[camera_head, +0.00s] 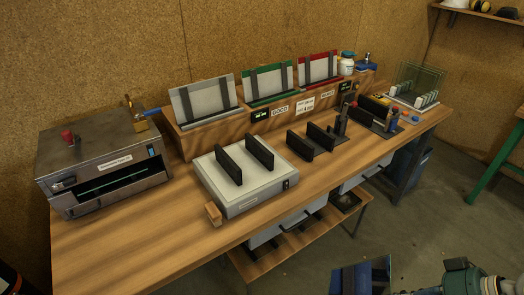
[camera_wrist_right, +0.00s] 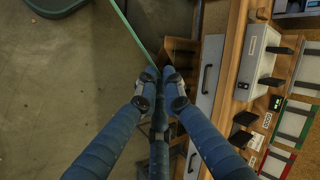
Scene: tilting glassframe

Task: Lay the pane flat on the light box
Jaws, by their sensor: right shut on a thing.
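The light box (camera_head: 262,199) is a pale, low box on the bench, with two upright black bars on its top. It also shows in the right wrist view (camera_wrist_right: 252,62). My right gripper (camera_wrist_right: 162,80) has its blue fingers closed together over the floor, beside the bench front. A thin green edge (camera_wrist_right: 134,34) runs up from the fingertips; it looks like the pane seen edge-on, held in them. A dark blue panel-like shape (camera_head: 360,277) is cut off at the head view's bottom edge; I cannot tell if it is pane or gripper. My left gripper is out of view.
The wooden bench (camera_head: 110,250) has an oven-like machine (camera_head: 105,165) at left. Behind the light box stand sloped racks (camera_head: 205,100), one green-edged, one red-edged. Black uprights (camera_head: 305,147) and a slotted glass rack (camera_head: 412,98) stand to the right. Drawers (camera_wrist_right: 207,85) line the bench front.

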